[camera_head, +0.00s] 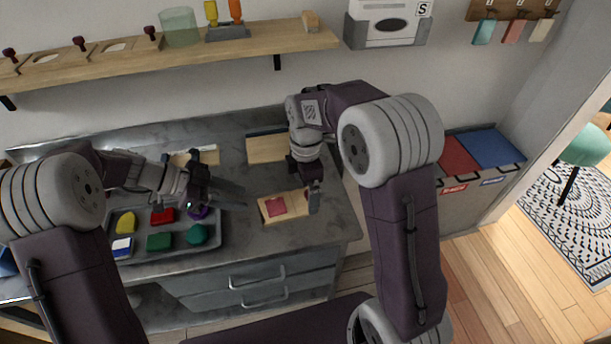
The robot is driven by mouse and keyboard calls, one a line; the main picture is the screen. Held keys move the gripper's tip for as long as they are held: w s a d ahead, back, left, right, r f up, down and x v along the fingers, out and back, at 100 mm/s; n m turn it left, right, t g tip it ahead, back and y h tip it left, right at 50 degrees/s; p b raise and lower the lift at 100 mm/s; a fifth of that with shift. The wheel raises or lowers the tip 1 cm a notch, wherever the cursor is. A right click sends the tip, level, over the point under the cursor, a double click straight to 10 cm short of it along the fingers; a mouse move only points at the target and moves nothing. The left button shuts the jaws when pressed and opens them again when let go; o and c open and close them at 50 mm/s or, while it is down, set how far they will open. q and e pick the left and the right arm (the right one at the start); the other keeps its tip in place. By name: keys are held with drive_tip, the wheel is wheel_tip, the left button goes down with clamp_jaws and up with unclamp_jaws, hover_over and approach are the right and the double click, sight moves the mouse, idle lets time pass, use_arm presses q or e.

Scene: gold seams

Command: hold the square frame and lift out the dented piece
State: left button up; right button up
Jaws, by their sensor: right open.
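The square wooden frame (265,217) lies on the grey counter, near its front edge, with a pinkish-red square piece (276,206) in it. Any dent is too small to make out. My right gripper (311,194) is open, pointing down at the frame's right edge; I cannot tell whether it touches. My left gripper (203,194) is over the back right of the grey tray, left of the frame, close above a purple piece. Its jaws are too dark and small to tell open from shut.
The grey tray (160,247) holds several coloured pieces, including a yellow one (125,222), a red one (162,216) and a teal one (197,235). Flat wooden boards (266,149) lie at the counter's back. A wooden shelf (110,66) hangs above. Red and blue bins stand right.

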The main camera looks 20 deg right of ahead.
sight(306, 193)
drive_tip(key=shift+f, duration=1.85)
drive_tip(key=c, duration=1.3)
drive_tip(key=o, duration=1.1)
drive_tip(key=c, duration=0.8)
